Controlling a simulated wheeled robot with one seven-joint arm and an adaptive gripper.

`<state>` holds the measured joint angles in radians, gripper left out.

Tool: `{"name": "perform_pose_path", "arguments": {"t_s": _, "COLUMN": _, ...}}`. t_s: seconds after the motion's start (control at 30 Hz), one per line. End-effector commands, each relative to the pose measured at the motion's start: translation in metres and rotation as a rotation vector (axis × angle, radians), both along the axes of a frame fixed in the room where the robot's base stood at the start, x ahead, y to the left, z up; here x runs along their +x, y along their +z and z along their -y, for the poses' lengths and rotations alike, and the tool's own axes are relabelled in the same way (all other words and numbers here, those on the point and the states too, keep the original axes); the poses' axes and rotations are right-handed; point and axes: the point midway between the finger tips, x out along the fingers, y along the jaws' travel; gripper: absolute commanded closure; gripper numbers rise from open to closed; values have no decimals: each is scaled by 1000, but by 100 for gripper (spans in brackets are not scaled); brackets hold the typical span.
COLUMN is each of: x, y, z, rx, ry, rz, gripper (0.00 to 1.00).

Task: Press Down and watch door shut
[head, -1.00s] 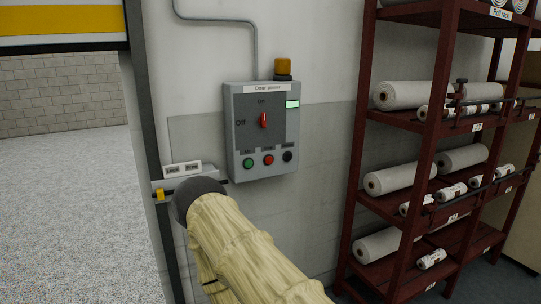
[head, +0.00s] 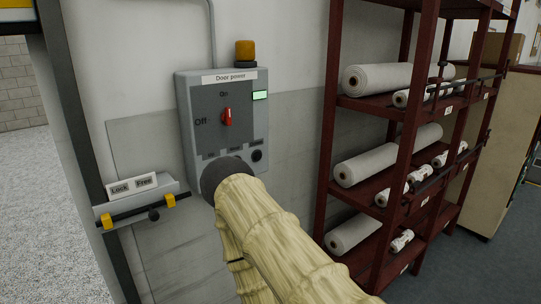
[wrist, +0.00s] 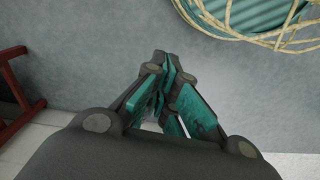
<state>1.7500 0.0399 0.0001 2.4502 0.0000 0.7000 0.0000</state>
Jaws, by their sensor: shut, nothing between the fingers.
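The grey door power box (head: 185,118) is on the wall in the head view. Its red switch handle (head: 227,117) stands upright, toward the "On" label, and a small green display (head: 260,95) is lit. The black button (head: 257,155) shows; my sleeved arm hides the green and red ones. The doorway at left is open, with a yellow strip of the door (head: 15,4) at its top. My gripper (wrist: 165,75) is shut and empty in the wrist view, with grey surface beyond it. The head view does not show its fingers.
A Lock/Free bar (head: 137,210) with yellow ends juts from the wall at left. A dark red rack (head: 325,150) with white rolls stands at right. An amber lamp (head: 245,50) tops the box. In the wrist view, a teal object with yellowish strands (wrist: 255,20) is at upper right.

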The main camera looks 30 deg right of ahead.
Motion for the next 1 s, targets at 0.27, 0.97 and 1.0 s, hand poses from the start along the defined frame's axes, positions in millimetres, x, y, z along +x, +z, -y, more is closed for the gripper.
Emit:
{"name": "perform_pose_path", "arguments": {"t_s": 0.27, "x": 5, "y": -1, "z": 0, "rx": 4, "ry": -9, "rz": 11, "gripper": 100}}
{"name": "perform_pose_path", "arguments": {"t_s": 0.97, "x": 306, "y": 82, "z": 16, "rx": 341, "ry": -620, "rz": 753, "gripper": 100}}
{"name": "perform_pose_path", "arguments": {"t_s": 1.0, "x": 322, "y": 94, "z": 22, "rx": 369, "ry": -660, "rz": 801, "gripper": 100}}
